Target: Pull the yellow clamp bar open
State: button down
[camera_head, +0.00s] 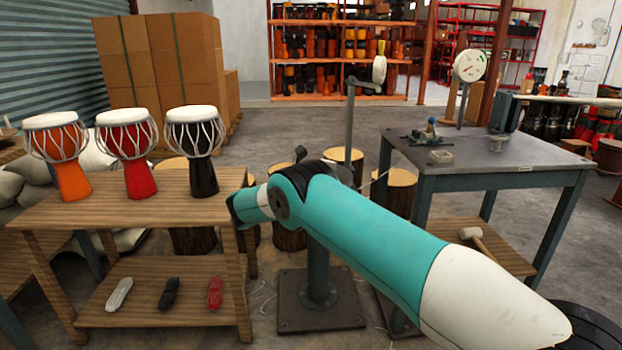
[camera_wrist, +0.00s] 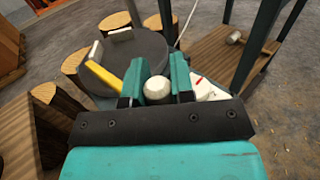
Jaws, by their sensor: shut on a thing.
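In the wrist view the yellow clamp bar (camera_wrist: 104,78) lies slantwise over a dark round plate (camera_wrist: 150,48), and its near end meets the left finger. My gripper (camera_wrist: 157,85) has two teal fingers shut on a pale round knob (camera_wrist: 158,90). Whether the knob joins the yellow bar is hidden by the fingers. Pale blocks (camera_wrist: 120,34) stand at the plate's far rim. In the head view my arm covers the gripper, the bar and the plate; only the stand's dark post and base (camera_head: 320,310) show below it.
Tree stumps (camera_head: 345,160) surround the stand. A wooden shelf table (camera_head: 130,203) with several goblet drums is at left. A grey metal table (camera_head: 500,160) with tools is at right, a mallet (camera_head: 475,236) on its lower shelf.

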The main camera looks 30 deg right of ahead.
jog(key=shift+d, duration=0.1)
jog(key=c, duration=1)
grip_release()
